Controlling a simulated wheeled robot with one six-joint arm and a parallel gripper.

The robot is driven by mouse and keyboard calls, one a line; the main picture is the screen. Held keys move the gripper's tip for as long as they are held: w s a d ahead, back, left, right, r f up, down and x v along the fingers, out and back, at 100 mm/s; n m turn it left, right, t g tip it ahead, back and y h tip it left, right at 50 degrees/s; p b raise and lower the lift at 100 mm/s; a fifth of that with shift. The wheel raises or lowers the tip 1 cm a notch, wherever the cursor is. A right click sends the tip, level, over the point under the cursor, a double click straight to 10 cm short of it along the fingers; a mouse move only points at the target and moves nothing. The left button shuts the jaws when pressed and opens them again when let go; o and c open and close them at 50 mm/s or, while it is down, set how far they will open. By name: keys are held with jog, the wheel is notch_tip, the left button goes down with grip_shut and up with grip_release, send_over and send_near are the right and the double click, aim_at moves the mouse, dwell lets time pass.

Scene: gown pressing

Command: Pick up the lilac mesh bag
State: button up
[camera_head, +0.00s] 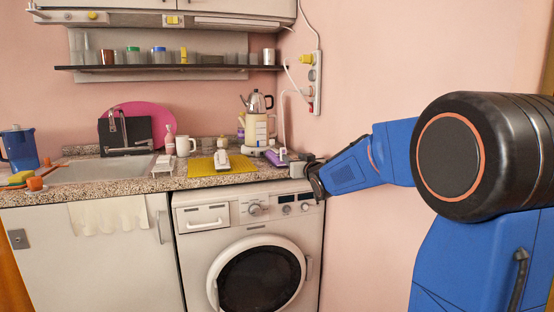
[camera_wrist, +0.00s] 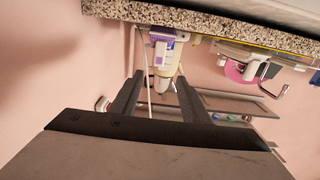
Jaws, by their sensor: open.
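A small lilac item (camera_head: 273,158), probably the lilac mesh bag, lies at the right end of the counter; its mesh is too small to make out. A lilac patch (camera_wrist: 161,37) at the counter edge in the wrist view may be the same item. My gripper (camera_wrist: 157,92) is open, with nothing between its fingers. In the head view my dark wrist is at the counter's front right corner, just right of the lilac item, and the fingertips are hard to make out.
A kettle (camera_head: 257,102) sits above a cream container (camera_head: 256,131) behind the lilac item. A yellow mat (camera_head: 222,170) with a white item (camera_head: 221,160) lies to its left. The washing machine (camera_head: 250,245) stands below the counter (camera_head: 120,181). A pink wall closes the right side.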

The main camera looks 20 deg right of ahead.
aim_at(284, 151)
jog(key=w, duration=0.9)
jog(key=shift+w+d+f, duration=0.15)
jog(key=shift+w, duration=2.45)
grip_shut()
